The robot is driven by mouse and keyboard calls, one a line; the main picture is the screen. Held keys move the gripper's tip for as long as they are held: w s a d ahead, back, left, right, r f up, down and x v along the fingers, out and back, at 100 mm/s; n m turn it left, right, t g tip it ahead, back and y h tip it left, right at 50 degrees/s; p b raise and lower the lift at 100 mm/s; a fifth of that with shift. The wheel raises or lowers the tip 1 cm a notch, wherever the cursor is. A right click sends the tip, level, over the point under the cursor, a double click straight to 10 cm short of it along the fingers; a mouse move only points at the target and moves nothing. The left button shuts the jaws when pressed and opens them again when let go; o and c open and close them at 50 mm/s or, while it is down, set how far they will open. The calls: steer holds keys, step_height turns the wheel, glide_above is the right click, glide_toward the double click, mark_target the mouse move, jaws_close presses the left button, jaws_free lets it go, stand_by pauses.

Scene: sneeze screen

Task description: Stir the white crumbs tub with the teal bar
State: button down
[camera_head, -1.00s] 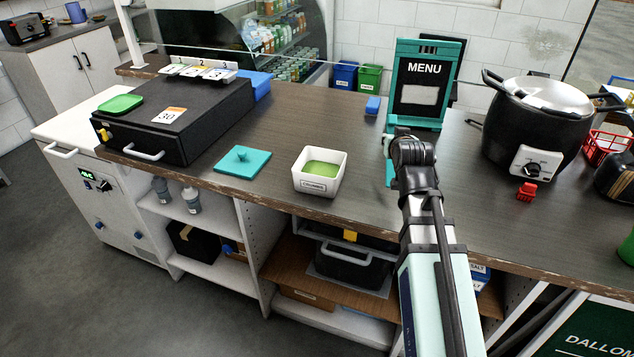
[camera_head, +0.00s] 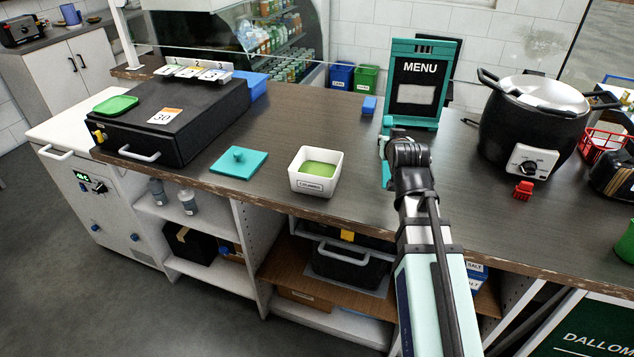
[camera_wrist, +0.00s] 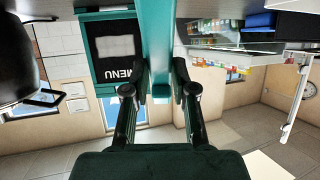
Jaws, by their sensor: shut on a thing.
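The white crumbs tub (camera_head: 316,187) is square and stands open on the dark counter, with green content and a label on its front. My gripper (camera_wrist: 161,82) is shut on the teal bar (camera_wrist: 158,38), which runs up and out of the wrist view between the fingers. In the head view my arm hides the gripper, and a piece of the teal bar (camera_head: 386,175) shows just left of the arm. The bar is to the right of the tub and apart from it.
A teal lid (camera_head: 238,163) lies left of the tub. A MENU stand (camera_head: 417,85) is behind my arm. A black cooker (camera_head: 535,125) and a red clip (camera_head: 523,188) are to the right. A black box (camera_head: 170,120) is at left. Counter between tub and arm is clear.

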steer(key=shift+f+b, duration=0.7)
steer(key=shift+f, duration=0.5)
stand_by(0.6)
stand_by(0.4)
